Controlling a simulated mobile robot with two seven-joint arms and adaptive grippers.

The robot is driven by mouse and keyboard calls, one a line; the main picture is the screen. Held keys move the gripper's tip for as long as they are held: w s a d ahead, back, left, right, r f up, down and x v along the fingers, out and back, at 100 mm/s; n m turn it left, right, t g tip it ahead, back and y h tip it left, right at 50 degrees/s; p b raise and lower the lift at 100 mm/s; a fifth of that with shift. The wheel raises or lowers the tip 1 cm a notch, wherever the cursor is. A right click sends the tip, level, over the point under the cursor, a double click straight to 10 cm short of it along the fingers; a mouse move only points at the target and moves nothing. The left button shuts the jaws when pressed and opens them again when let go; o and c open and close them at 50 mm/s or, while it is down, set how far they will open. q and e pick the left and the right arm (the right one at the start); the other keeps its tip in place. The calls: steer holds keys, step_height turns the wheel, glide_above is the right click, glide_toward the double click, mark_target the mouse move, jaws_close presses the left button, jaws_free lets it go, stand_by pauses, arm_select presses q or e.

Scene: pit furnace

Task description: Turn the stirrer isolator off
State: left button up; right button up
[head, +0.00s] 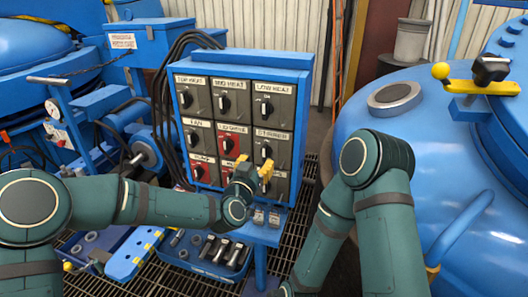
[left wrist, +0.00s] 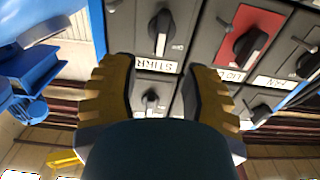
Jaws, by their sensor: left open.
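The stirrer isolator (head: 266,152) is a black rotary knob on a dark grey plate, at the right of the panel's middle row, under a white label. In the left wrist view the picture is upside down; the stirrer knob (left wrist: 161,28) shows above its label, its grip bar roughly upright. My left gripper (head: 255,177) has yellow fingers, is open and empty, and is just in front of the panel, slightly below the stirrer knob. In the left wrist view its fingers (left wrist: 157,85) are spread, with the stirrer knob beyond the gap. My right arm shows, but its gripper is out of view.
The blue panel (head: 298,130) carries similar knobs close by, including the low heat isolator (head: 265,107) above and a red-plated isolator (head: 228,143) to the left. A large blue vessel (head: 350,115) stands right. A tool tray (head: 205,272) lies below.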

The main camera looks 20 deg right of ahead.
mark_target(264, 151)
arm_select(q)
steer(key=x, duration=0.7)
steer(key=shift+w+d+b, duration=0.2)
steer(key=shift+w+b, duration=0.05)
steer(key=shift+b, duration=0.05)
jaws_close()
